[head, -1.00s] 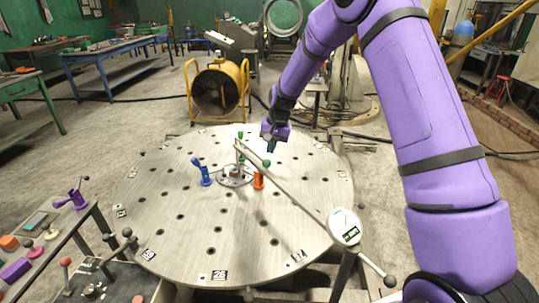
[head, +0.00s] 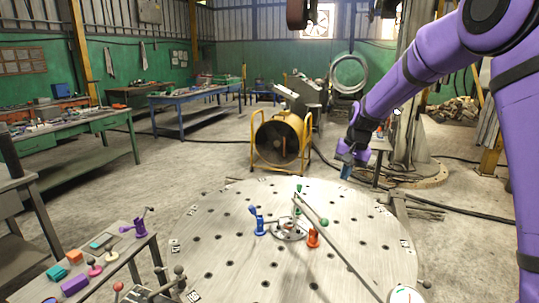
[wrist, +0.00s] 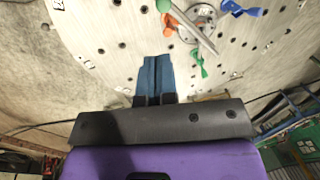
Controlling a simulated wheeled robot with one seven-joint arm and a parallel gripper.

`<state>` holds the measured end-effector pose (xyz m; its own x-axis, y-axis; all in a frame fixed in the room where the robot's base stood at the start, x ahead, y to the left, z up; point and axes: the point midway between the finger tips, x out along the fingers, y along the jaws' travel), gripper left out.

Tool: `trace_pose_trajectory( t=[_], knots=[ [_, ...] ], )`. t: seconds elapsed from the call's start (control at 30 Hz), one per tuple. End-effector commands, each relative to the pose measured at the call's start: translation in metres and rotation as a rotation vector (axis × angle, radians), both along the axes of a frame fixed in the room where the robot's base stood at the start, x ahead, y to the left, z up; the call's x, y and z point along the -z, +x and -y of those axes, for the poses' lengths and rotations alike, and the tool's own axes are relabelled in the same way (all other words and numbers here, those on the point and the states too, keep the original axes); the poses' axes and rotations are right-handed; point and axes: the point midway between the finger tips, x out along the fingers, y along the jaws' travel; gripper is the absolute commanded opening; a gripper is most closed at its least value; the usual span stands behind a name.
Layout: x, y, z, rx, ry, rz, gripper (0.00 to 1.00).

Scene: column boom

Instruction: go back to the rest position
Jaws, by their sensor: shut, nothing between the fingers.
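My gripper (head: 346,172) is at the end of my purple arm, above the far right part of the round metal table (head: 225,262) in the head view. In the wrist view its two blue fingers (wrist: 155,78) are together with nothing between them. The fingers are clear of the objects on the table. A blue clamp (head: 259,222), an orange clamp (head: 313,237) and a green clamp (head: 298,193) stand around the hub at the table's middle.
A yellow-framed fan (head: 281,140) stands behind the table. A side bench with coloured blocks (head: 74,285) is at the lower left. Blue and green workbenches stand at the far left.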

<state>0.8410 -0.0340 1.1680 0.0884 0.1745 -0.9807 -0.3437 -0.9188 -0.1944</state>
Motion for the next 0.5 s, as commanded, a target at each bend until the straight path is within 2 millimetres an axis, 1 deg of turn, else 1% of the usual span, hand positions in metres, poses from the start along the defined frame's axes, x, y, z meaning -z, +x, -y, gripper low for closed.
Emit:
trace_pose_trajectory(
  t=[0.03, 0.2, 0.3, 0.37, 0.5],
  knots=[
    [-0.017, -0.012, 0.001, -0.011, -0.008, 0.019, 0.0],
    [-0.062, -0.054, 0.004, -0.053, -0.039, 0.067, 0.0],
    [-0.085, -0.081, 0.006, -0.078, -0.058, 0.096, 0.0],
    [-0.097, -0.097, 0.007, -0.09, -0.068, 0.112, 0.0],
    [-0.122, -0.137, 0.011, -0.122, -0.095, 0.151, 0.0]
  ],
)
